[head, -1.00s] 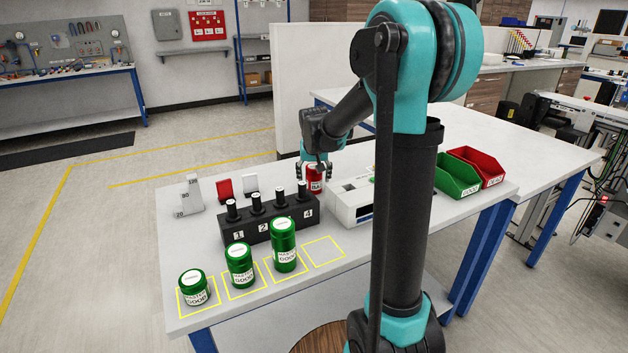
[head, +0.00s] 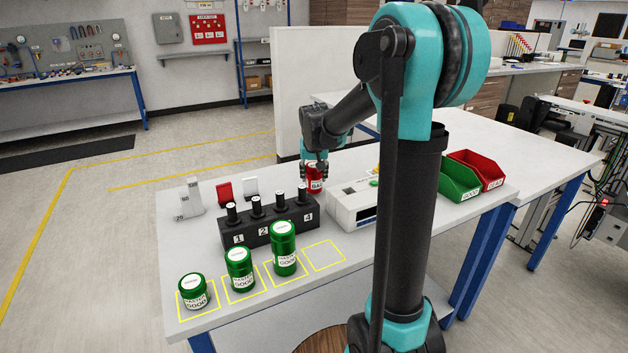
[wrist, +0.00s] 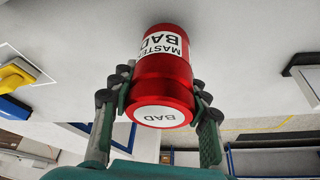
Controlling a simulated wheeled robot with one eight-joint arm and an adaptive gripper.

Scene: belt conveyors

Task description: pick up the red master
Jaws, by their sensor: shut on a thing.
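The red master (head: 315,179) is a red cylinder with a white label reading "BAD". It stands behind the black block, close to the grey-white device. In the wrist view the red master (wrist: 165,75) also shows "MASTER BAD" on its side and "BAD" on its end cap. My gripper (head: 315,165) comes down on it from above. In the wrist view the fingers of my gripper (wrist: 163,100) press on both sides of the red master near its cap. I cannot tell whether its base touches the table.
A black block (head: 268,232) with numbered black-and-white plugs stands in front. Several green masters (head: 239,270) stand in yellow squares near the table's front edge. The grey-white device (head: 352,205) is right of the red master. Green (head: 458,184) and red (head: 484,171) bins stand further right.

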